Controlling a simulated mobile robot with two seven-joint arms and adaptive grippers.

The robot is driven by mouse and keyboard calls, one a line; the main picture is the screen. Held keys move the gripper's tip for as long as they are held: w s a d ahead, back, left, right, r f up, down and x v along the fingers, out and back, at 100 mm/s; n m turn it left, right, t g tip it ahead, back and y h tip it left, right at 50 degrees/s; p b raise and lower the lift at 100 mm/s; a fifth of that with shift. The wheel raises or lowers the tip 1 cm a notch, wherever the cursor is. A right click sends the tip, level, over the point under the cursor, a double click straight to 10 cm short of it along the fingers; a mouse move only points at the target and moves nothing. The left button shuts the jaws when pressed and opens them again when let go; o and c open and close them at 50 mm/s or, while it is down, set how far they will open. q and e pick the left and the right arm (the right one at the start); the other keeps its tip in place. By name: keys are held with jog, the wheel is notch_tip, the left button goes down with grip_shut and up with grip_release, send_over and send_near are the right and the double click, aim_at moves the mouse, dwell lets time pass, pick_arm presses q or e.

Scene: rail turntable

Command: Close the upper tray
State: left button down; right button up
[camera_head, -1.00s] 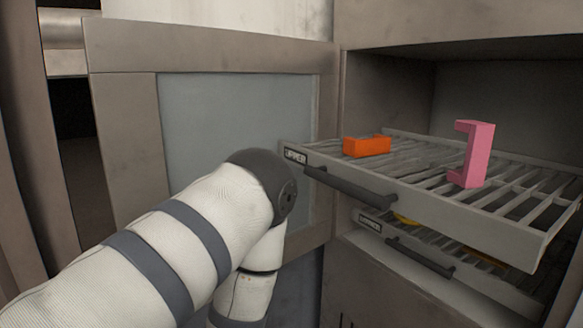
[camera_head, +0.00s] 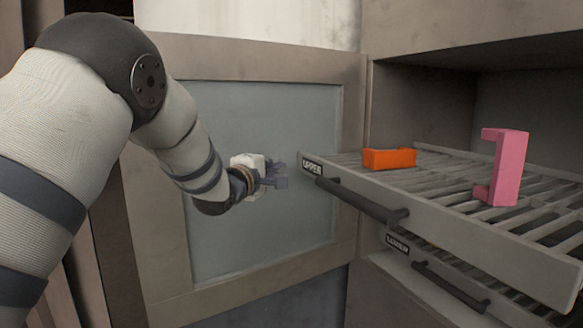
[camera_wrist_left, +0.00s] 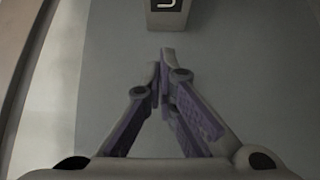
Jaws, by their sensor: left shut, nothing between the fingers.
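The upper tray (camera_head: 452,227) is a grey slatted tray labelled UPPER, pulled out of the cabinet, with a dark bar handle (camera_head: 362,201) on its front. An orange block (camera_head: 389,159) and a pink bracket-shaped block (camera_head: 507,168) rest on its slats. My left gripper (camera_head: 280,176) is shut and empty, just left of the tray's labelled front corner, in front of the open door's panel. In the left wrist view its fingers (camera_wrist_left: 162,62) meet, and a grey end with part of a label (camera_wrist_left: 168,14), seemingly the tray corner, shows beyond them. My right gripper is out of view.
A lower tray (camera_head: 470,312) with its own handle (camera_head: 450,287) sits below, also partly out. The open cabinet door (camera_head: 262,110) with a grey-blue panel stands behind my left arm. The compartment above the upper tray is open.

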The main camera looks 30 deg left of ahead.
aim_at(298, 158)
pick_arm(q)
jog(key=shift+w+d, duration=0.4)
jog(key=shift+w, duration=0.25)
jog(key=shift+w+d, duration=0.4)
jog(key=shift+w, duration=0.3)
jog(key=shift+w+d, duration=0.4)
jog(key=shift+w, duration=0.25)
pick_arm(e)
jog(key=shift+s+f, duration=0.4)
